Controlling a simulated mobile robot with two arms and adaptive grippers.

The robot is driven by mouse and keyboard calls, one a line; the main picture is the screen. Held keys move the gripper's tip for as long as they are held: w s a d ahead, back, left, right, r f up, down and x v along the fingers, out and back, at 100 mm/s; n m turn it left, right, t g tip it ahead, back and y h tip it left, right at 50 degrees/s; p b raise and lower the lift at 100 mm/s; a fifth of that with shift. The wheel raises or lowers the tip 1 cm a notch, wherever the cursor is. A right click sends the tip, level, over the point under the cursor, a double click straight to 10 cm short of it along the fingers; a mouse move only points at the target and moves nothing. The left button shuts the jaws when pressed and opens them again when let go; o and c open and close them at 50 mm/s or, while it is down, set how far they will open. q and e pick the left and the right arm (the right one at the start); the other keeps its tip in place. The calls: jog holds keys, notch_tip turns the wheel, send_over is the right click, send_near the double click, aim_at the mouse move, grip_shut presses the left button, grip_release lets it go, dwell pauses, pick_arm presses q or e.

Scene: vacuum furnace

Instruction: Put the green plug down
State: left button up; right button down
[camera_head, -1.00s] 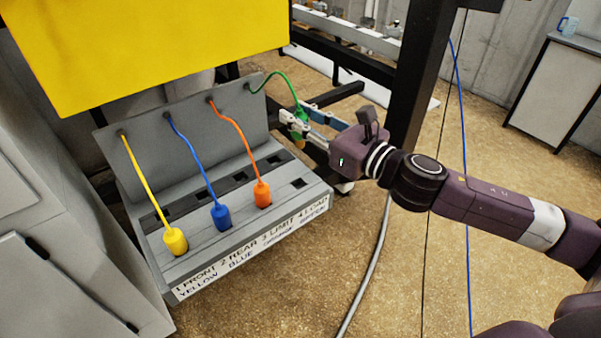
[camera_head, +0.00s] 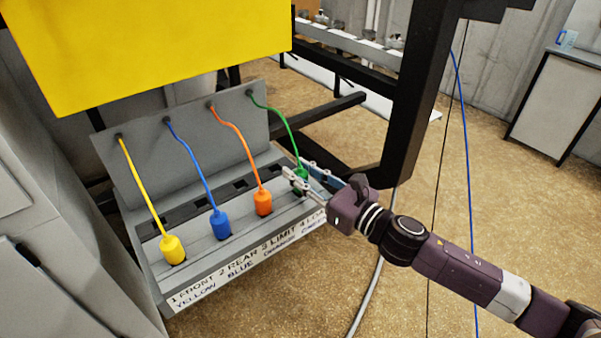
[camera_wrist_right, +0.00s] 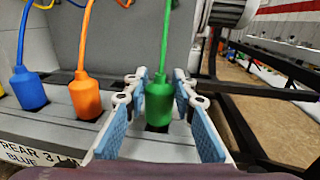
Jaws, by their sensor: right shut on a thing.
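The green plug (camera_head: 301,174) hangs on a green cable at the right end of the grey socket panel (camera_head: 200,262). My right gripper (camera_head: 303,177) reaches in from the right and is shut on the green plug. In the right wrist view the plug (camera_wrist_right: 159,100) is upright between the blue-padded fingers (camera_wrist_right: 159,112). A dark square opening (camera_wrist_right: 157,127) shows around or just below its lower end; I cannot tell if the plug is in it. My left gripper is out of view.
The orange plug (camera_head: 263,202), blue plug (camera_head: 219,225) and yellow plug (camera_head: 172,249) stand in a row to the left on the panel. A yellow box (camera_head: 150,45) overhangs the panel's back. A black frame post (camera_head: 412,100) rises behind my right arm.

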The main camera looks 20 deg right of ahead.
jog(key=shift+f, duration=0.3)
jog(key=c, duration=2.1)
grip_release()
jog(key=shift+b, duration=0.3)
jog(key=o, duration=0.5)
